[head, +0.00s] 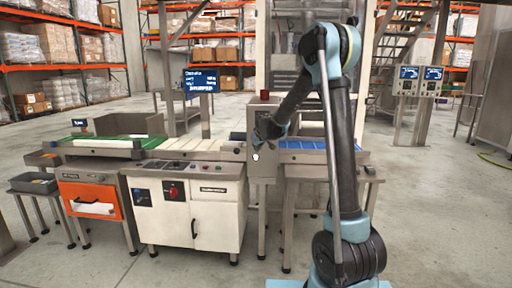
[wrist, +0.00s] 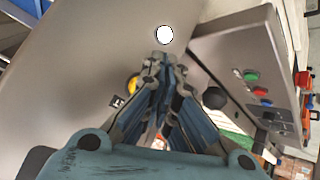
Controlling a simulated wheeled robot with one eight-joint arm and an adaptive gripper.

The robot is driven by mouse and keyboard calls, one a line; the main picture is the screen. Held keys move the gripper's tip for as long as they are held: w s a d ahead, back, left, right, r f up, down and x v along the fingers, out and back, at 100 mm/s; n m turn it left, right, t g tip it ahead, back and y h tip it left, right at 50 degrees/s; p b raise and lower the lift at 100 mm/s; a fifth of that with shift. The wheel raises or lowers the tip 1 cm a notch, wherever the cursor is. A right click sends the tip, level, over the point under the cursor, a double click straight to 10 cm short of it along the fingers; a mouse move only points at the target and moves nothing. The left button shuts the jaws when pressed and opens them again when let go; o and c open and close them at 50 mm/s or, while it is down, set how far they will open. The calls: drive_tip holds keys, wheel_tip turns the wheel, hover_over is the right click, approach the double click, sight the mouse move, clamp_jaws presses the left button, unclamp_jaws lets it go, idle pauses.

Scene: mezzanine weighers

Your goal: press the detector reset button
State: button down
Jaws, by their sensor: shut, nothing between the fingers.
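The metal detector is a grey box (head: 262,178) across the conveyor line, with a red lamp on top. A round white button (head: 256,157) sits on its front face; it also shows in the wrist view (wrist: 165,34), just beyond my fingertips. My gripper (wrist: 163,62) is shut and empty, pointing at the grey face slightly below the white button in that view. I cannot tell whether the fingertips touch the face. A yellow round part (wrist: 133,84) on the face is partly hidden behind my fingers. No label is readable.
A control panel with green (wrist: 251,75), red and blue buttons lies right in the wrist view, near a black knob (wrist: 214,97). A white cabinet (head: 217,222) stands under the conveyor, left of the detector. Blue rollers (head: 304,145) run right. Open floor lies at right.

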drive_tip(key=s, duration=0.5)
drive_tip(key=shift+a, duration=0.1)
idle(0.7)
drive_tip(key=s+d+r+m+g+h, duration=0.1)
drive_tip(key=s+d+m, duration=0.1)
drive_tip(key=s+d, duration=0.8)
drive_tip(key=s+d+r+m+g+h, duration=0.1)
drive_tip(key=s+d+g, duration=0.1)
drive_tip(key=s+d, duration=0.8)
drive_tip(key=s+d+f+m+g, duration=0.1)
drive_tip(key=s+d+f, duration=0.1)
drive_tip(key=s, duration=0.8)
drive_tip(key=s+d+f+m+g, duration=0.1)
drive_tip(key=s+f, duration=0.3)
drive_tip(key=s, duration=0.6)
drive_tip(key=s+d+f+m+g, duration=0.1)
drive_tip(key=s+d+f, duration=0.2)
drive_tip(key=s, duration=0.7)
drive_tip(key=shift+s+d+f+m+g+h, duration=0.2)
drive_tip(key=shift+d+f+m+g+h, duration=0.15)
drive_tip(key=shift+f, duration=0.2)
